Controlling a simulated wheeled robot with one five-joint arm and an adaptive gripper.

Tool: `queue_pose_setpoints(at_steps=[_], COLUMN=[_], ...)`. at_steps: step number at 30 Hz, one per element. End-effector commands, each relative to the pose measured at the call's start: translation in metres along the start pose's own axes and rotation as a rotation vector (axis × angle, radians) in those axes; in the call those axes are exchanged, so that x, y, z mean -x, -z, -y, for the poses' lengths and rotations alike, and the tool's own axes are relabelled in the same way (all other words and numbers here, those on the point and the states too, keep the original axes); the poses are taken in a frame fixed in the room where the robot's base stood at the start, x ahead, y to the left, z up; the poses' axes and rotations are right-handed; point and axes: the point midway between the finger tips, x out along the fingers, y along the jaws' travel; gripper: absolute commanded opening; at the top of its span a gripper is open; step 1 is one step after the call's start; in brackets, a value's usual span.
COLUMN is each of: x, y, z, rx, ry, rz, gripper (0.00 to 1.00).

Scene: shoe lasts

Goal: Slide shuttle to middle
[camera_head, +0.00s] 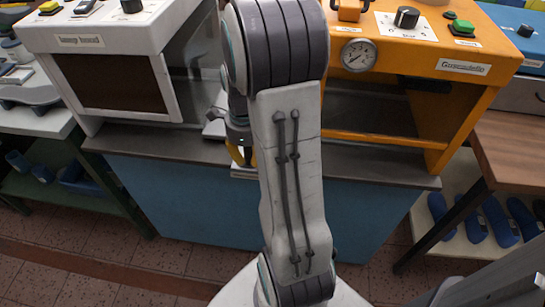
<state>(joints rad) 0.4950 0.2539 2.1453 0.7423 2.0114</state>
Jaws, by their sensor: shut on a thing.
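The shuttle (214,129) shows as a pale grey plate on the dark bench top, in the gap between the white machine and the orange machine. A pale edge also shows low at the front of the bench, below my gripper. My gripper (241,155) is at the front of the bench, just left of my arm, with yellow at its tip. It is shut on the shuttle, but the contact is small and partly hidden. My arm covers the middle of the view and hides the bench to the right of the gripper.
A white machine (112,35) with a dark opening stands left of the gripper. An orange machine (440,50) with a round gauge (358,55) stands right. The bench front is blue (200,200). A shelf (480,240) with several blue shoe lasts is at the lower right.

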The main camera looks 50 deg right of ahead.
Motion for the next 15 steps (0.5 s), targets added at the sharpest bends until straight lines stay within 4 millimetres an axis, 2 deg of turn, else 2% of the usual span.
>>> queue_pose_setpoints(at_steps=[6,15], x=[-0.001,-0.002], y=[-0.022,-0.028], z=[-0.001,-0.001], rx=[0.002,-0.001], ry=[-0.005,-0.005], rz=[-0.003,-0.003], gripper=[0.0,0.0])
